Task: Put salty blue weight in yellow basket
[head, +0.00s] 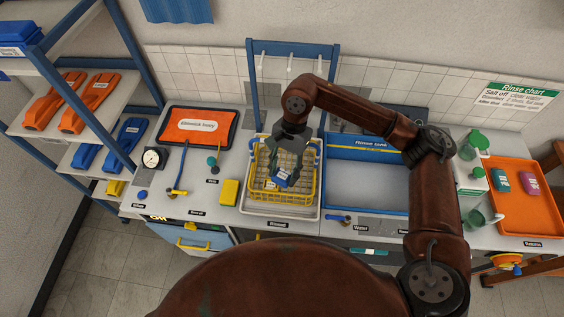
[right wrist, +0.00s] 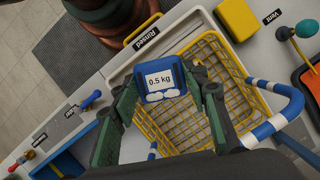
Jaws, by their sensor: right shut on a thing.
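The blue weight (head: 283,179) is in my right gripper (head: 286,173), over the yellow basket in the head view. In the right wrist view the weight (right wrist: 160,79) has a white "0.5 kg" label and whitish patches along its lower edge. The right gripper (right wrist: 163,86) is shut on its two sides. The yellow wire basket (head: 259,161) stands in a white tray and looks empty; it also shows behind the weight in the right wrist view (right wrist: 205,108). I cannot tell whether the weight touches the basket. My left gripper is not in view.
A blue-rimmed rinse tub (head: 366,209) is right of the basket. A yellow sponge (head: 229,192) lies left of it. An orange tray (head: 520,209) at the right holds a green and a pink weight. A shelf rack (head: 98,75) stands at the left.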

